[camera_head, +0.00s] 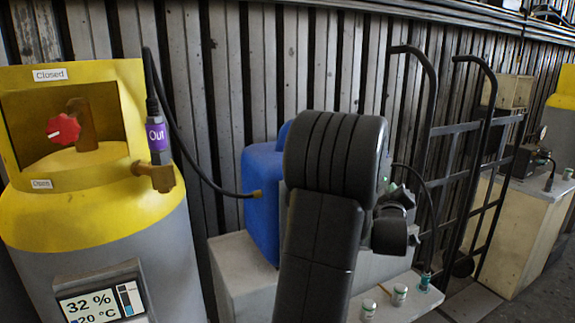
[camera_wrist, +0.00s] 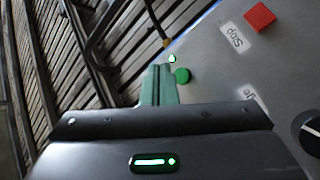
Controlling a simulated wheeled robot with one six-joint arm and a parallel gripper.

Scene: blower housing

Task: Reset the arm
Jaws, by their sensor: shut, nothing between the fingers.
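My gripper (camera_wrist: 160,70) shows in the wrist view with its green fingers together and nothing between them. Its fingertips are close in the picture to a green button (camera_wrist: 182,75) on a grey panel (camera_wrist: 210,55). I cannot tell whether they touch the panel.
The panel has a red square button (camera_wrist: 260,16) labelled Stop. A yellow and grey tank (camera_head: 100,215) with a red knob (camera_head: 63,129) stands left. A black hose (camera_head: 185,150), blue container (camera_head: 262,200) and hand truck (camera_head: 484,150) are near my arm.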

